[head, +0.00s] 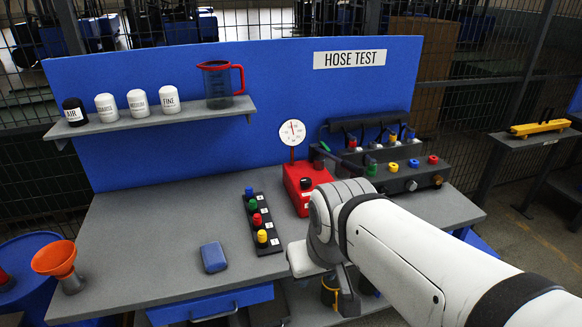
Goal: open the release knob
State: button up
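A red box (312,199) stands on the grey bench, with a round white dial gauge (292,133) on a stem above it. A small black knob (306,183) on the red box could be the release knob; no label on it is legible. My white arm comes in from the lower right and covers part of the bench in front of the box. Its wrist end is just below and right of the box, apart from the black knob in the picture. My gripper's fingers are hidden or too dark to make out, so its opening does not show.
A black strip with coloured caps (262,222) and a blue block (213,257) lie left of my arm. A dark manifold (405,176) with coloured fittings and hoses stands right of the box. A shelf (150,117) holds labelled jars and a jug.

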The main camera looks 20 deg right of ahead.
aim_at(304, 183)
jog(key=u, duration=0.05)
jog(key=i, duration=1)
jog(key=z, duration=0.05)
